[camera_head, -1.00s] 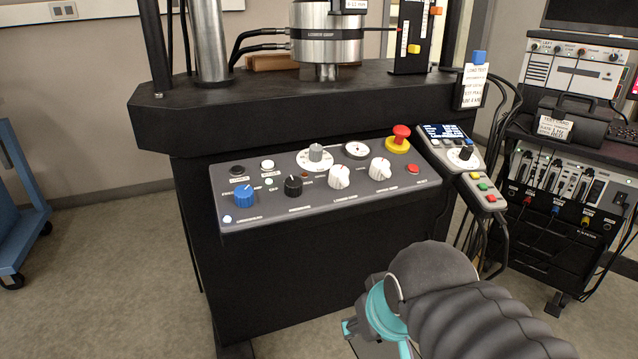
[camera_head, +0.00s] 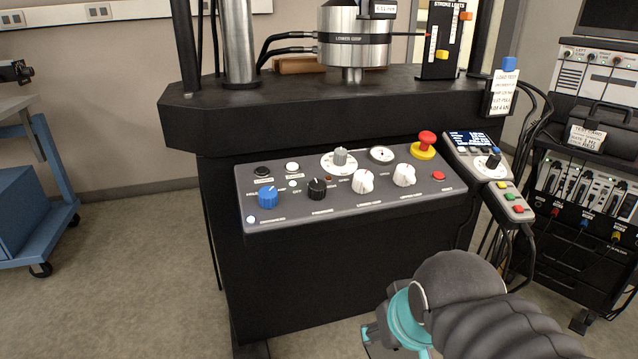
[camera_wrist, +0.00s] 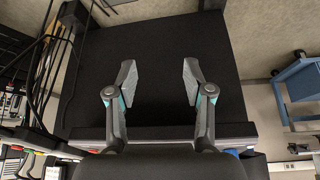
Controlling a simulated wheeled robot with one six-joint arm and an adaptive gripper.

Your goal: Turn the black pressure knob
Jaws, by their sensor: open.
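The black pressure knob (camera_head: 317,189) is on the sloped grey control panel (camera_head: 300,218), between a blue knob (camera_head: 268,197) and a white knob (camera_head: 363,182). My arm reaches in from the lower right in the head view, below and to the right of the panel; its fingers are out of sight there. In the wrist view my gripper (camera_wrist: 157,82) is open and empty, its two fingers apart in front of the dark machine body. The black knob cannot be made out in the wrist view. My gripper is apart from the panel.
A red emergency button (camera_head: 427,140) on a yellow base sits at the panel's right end. A small console (camera_head: 487,163) with a screen and a button box (camera_head: 511,202) hang to its right. A blue cart (camera_head: 30,200) stands at the left. The floor before the machine is clear.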

